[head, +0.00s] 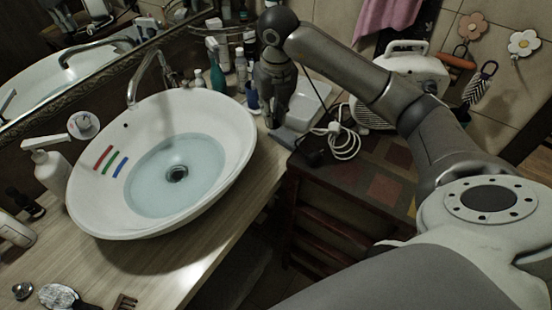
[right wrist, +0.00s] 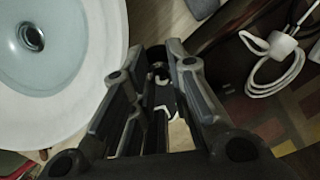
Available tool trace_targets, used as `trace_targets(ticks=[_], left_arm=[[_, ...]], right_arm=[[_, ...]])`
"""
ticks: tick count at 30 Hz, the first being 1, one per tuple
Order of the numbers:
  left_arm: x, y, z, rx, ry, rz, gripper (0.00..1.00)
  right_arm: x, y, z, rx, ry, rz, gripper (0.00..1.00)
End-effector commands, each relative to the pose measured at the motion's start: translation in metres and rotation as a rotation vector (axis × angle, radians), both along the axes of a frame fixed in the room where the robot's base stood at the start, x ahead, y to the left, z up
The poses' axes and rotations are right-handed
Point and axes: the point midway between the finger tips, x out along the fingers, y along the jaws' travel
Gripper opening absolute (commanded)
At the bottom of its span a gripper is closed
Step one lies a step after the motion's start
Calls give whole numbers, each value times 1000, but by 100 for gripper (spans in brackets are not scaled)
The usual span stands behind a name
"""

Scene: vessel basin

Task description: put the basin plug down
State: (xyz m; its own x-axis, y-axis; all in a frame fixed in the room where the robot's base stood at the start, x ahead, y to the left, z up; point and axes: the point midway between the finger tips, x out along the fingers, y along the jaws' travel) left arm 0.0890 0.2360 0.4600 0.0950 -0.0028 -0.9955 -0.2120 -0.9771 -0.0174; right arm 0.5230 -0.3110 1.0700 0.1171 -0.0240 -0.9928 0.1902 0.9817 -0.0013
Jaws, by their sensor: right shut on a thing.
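My right gripper (head: 272,122) points down over the counter just right of the white basin (head: 245,150), by the counter's back right end. In the right wrist view its fingers (right wrist: 160,60) are close together on a small dark piece, the basin plug (right wrist: 158,72), which is mostly hidden between them. I cannot tell whether the plug touches the counter. The drain (head: 177,174) shows dark at the bottom of the basin, under shallow water. My left gripper is not in view.
A faucet (head: 135,85) rises behind the basin. Bottles (head: 217,75) stand behind my right gripper. A white cable (head: 345,143) lies on the cabinet to the right. A soap dispenser (head: 48,172) is at left. The front counter (head: 165,265) has bare wood.

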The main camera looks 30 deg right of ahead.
Motion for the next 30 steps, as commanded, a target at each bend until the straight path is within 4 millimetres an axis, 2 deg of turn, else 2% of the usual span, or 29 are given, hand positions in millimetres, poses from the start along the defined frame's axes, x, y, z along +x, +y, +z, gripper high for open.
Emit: trace_targets(ticks=[5, 7, 9, 14, 24, 30], left_arm=[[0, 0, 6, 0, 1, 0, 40], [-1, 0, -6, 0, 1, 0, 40], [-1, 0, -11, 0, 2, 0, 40], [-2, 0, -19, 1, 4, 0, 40], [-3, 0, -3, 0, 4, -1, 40], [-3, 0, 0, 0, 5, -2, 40]], right_arm=[[5, -11, 6, 1, 0, -214, 0], [4, -11, -19, 0, 6, -226, 0], [4, -11, -36, 0, 5, -225, 0], [4, -11, -62, 1, 2, -223, 0], [4, -11, -116, 0, 4, -220, 0], [4, -11, -133, 0, 1, -221, 0]])
